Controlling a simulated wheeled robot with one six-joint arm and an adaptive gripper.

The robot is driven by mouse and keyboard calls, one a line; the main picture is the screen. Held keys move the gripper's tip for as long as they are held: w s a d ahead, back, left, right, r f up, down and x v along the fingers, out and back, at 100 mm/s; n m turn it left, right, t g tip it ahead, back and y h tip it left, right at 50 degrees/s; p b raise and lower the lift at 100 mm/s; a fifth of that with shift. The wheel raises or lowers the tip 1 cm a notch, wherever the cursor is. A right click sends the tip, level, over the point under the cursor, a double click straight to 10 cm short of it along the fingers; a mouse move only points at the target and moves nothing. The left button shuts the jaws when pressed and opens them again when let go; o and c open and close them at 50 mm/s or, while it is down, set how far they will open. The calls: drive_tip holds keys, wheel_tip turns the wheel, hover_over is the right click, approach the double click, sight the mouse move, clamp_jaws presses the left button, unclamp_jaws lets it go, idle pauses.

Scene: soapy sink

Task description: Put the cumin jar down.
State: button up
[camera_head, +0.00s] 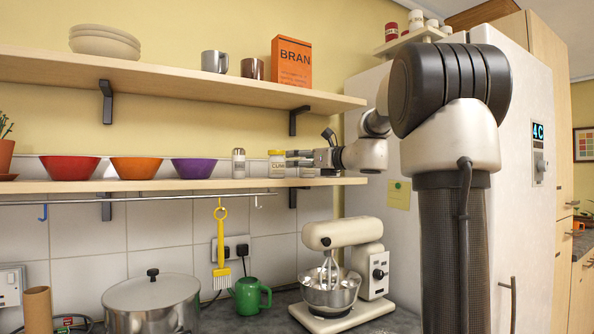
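The cumin jar (277,167) has a pale yellow lid and a yellow label with dark letters. It looks upright on the lower shelf (225,184), between a shaker and my gripper. My gripper (289,157) reaches in from the right at about the height of the jar's upper part. Its two fingers show one above the other with a gap between them, and their tips end at the jar's right edge. The jar's front is uncovered, and I see no finger around it. Whether the tips touch the jar is too small to tell.
A salt-like shaker (238,162) stands left of the jar, then purple (194,169), orange (136,168) and red (70,168) bowls. A small jar (307,171) sits below my fingers. The upper shelf (180,80) hangs above. A mixer (340,265) stands below.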

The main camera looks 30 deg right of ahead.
drive_tip(key=shift+s, duration=0.2)
drive_tip(key=s+a+f+n+g, duration=0.4)
drive_tip(key=s+a+f+n, duration=0.2)
drive_tip(key=s+f+n, duration=0.3)
drive_tip(key=s+a+f+n+g, duration=0.4)
drive_tip(key=s+a+f+n, duration=0.3)
drive_tip(key=s, duration=0.4)
drive_tip(key=s+d+f+n+g+h, duration=0.2)
drive_tip(key=s+d+f+n+h, duration=0.1)
drive_tip(key=s+f+n, duration=0.4)
drive_tip(key=s+d+f+n+g+h, duration=0.2)
drive_tip(key=s+d+f+n, duration=0.2)
drive_tip(key=s+f+n, duration=0.3)
drive_tip(key=s+n, duration=0.2)
drive_tip(key=s, duration=0.2)
drive_tip(key=shift+d+g+h, duration=0.4)
